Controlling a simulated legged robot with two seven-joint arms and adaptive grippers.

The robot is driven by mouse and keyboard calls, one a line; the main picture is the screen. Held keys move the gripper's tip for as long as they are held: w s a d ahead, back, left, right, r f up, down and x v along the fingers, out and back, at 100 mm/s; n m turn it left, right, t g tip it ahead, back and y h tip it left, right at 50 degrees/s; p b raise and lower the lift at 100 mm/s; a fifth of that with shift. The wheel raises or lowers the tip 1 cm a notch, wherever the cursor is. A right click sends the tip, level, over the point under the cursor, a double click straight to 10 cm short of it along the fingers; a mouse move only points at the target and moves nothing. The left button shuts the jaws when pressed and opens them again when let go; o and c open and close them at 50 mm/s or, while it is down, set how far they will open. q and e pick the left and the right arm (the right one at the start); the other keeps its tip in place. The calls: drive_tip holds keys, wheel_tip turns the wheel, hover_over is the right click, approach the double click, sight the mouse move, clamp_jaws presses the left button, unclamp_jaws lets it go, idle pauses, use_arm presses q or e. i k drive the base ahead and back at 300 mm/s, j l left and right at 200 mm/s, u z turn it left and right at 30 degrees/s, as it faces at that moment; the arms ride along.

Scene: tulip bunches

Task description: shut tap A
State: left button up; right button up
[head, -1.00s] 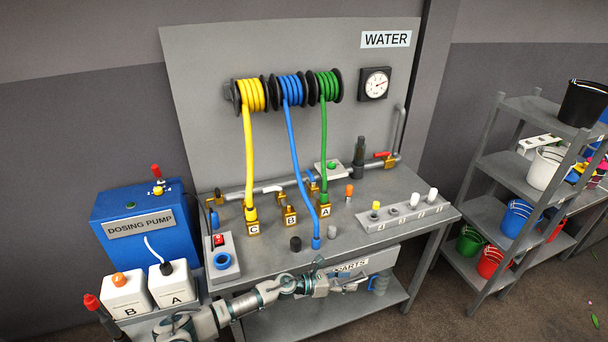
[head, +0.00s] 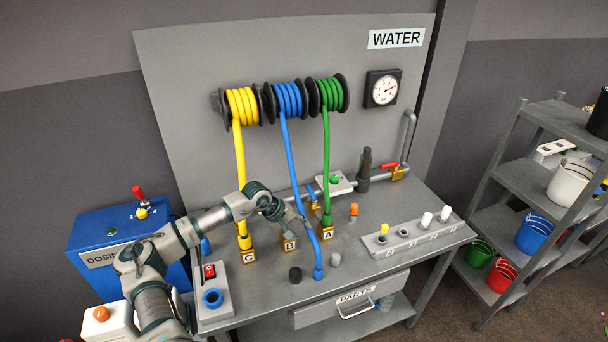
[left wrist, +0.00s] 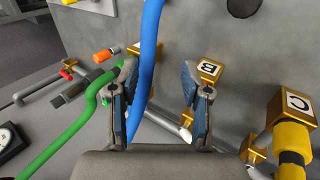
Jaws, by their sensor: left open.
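The brass outlet block A (head: 327,234) stands on the bench with the green hose (head: 326,160) plugged into it. Behind it on the pipe is a brass valve (head: 315,205) with a blue lever (head: 311,191), partly hidden by hoses. My left gripper (head: 290,218) is over the bench near block B (head: 289,243), left of block A, pointing down. In the left wrist view its fingers (left wrist: 160,98) are spread, with the blue hose (left wrist: 149,50) passing beside the left finger. Block B (left wrist: 210,70) is beyond the right finger. My right gripper is not in view.
Block C (head: 249,256) holds the yellow hose (head: 239,180). The blue hose ends at a blue fitting (head: 318,273). A red-lever valve (head: 397,173) is on the pipe at right. A row of pegs (head: 425,235) and a switch box (head: 211,295) flank the bench.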

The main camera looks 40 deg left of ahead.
sight(311, 191)
drive_tip(key=i+j, duration=0.3)
drive_tip(key=j, duration=0.15)
drive_tip(key=i+j, duration=0.3)
drive_tip(key=j, duration=0.1)
